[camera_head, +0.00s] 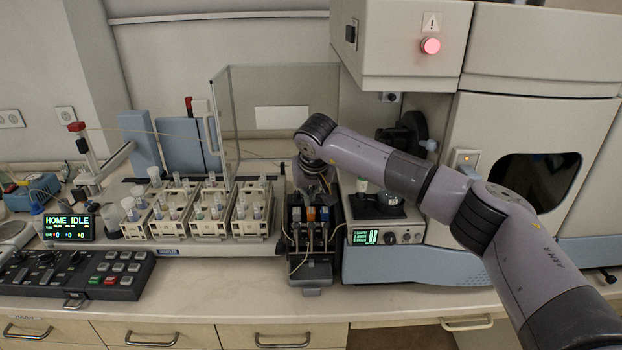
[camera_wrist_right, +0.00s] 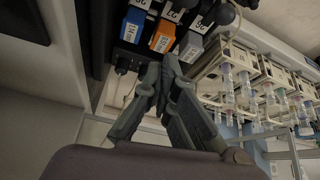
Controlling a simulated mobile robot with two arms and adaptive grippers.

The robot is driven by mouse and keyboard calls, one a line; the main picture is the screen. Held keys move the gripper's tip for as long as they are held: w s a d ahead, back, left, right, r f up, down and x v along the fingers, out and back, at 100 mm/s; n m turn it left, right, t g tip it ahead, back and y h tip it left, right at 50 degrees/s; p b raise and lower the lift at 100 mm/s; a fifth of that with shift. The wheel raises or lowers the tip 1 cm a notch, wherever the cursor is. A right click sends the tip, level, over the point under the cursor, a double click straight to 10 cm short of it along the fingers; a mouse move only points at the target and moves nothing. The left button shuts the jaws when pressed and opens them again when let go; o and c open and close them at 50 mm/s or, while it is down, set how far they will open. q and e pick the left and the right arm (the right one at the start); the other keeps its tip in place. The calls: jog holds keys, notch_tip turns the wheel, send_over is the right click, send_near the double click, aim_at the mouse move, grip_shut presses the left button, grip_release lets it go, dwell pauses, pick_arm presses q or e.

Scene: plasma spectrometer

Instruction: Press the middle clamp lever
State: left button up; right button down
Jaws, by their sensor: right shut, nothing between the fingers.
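The middle clamp lever has an orange face (camera_head: 311,214) and stands in a row on the black pump block (camera_head: 310,272). It also shows in the right wrist view (camera_wrist_right: 163,37). A grey lever (camera_head: 296,214) and a blue lever (camera_head: 325,214) flank it; the wrist view shows the blue lever (camera_wrist_right: 133,24) and grey lever (camera_wrist_right: 190,47) too. My right gripper (camera_head: 322,187) is above and behind the levers, partly hidden under its wrist. In the wrist view its fingers (camera_wrist_right: 163,70) are shut and empty, their tips close to the orange lever. I cannot tell whether they touch. My left gripper is out of view.
Sample racks (camera_head: 205,222) with vials stand left of the pump block. A clear panel (camera_head: 222,125) rises behind them. The spectrometer (camera_head: 400,262) with a small green display is close on the right. The front counter strip (camera_head: 240,307) is clear.

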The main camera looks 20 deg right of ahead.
aim_at(312, 236)
jog(key=shift+x, duration=0.8)
jog(key=shift+s+a+f+p, duration=0.15)
jog(key=shift+s+p, duration=0.5)
jog(key=shift+s, duration=0.35)
jog(key=shift+s+a+f+p, duration=0.1)
jog(key=shift+s+f+p, duration=0.1)
jog(key=shift+s+p, duration=0.65)
jog(key=shift+s+b, duration=0.15)
jog(key=shift+b, duration=0.15)
